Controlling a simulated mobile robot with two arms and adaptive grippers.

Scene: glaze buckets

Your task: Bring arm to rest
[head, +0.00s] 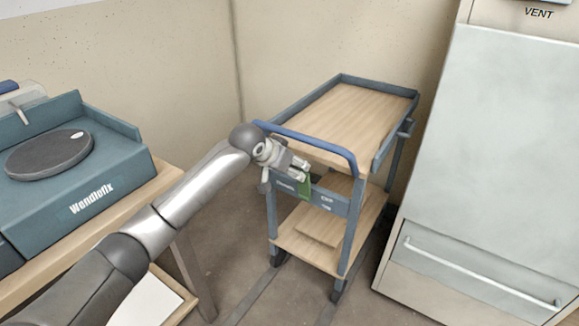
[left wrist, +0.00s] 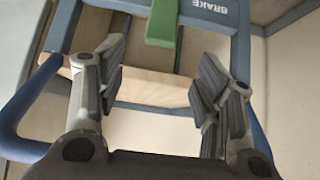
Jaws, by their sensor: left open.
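My left arm reaches in from the left in the head view. Its gripper (head: 298,171) is at the near side of the trolley (head: 352,108), just in front of the blue push handle and lettered end panel. In the left wrist view the left gripper (left wrist: 162,82) has its fingers spread wide with nothing between them. A green lever (head: 305,190) on the panel is close to the fingertips in the head view. The lever (left wrist: 163,22) is ahead of the open fingers in the left wrist view, by the word BRAKE. My right gripper is not in view.
The trolley's wooden top is empty, and a board lies on its lower shelf (head: 290,238). A blue-grey machine (head: 110,180) with a dark round disc stands on a wooden table at the left. A large pale cabinet (head: 500,140) with a bar handle stands at the right.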

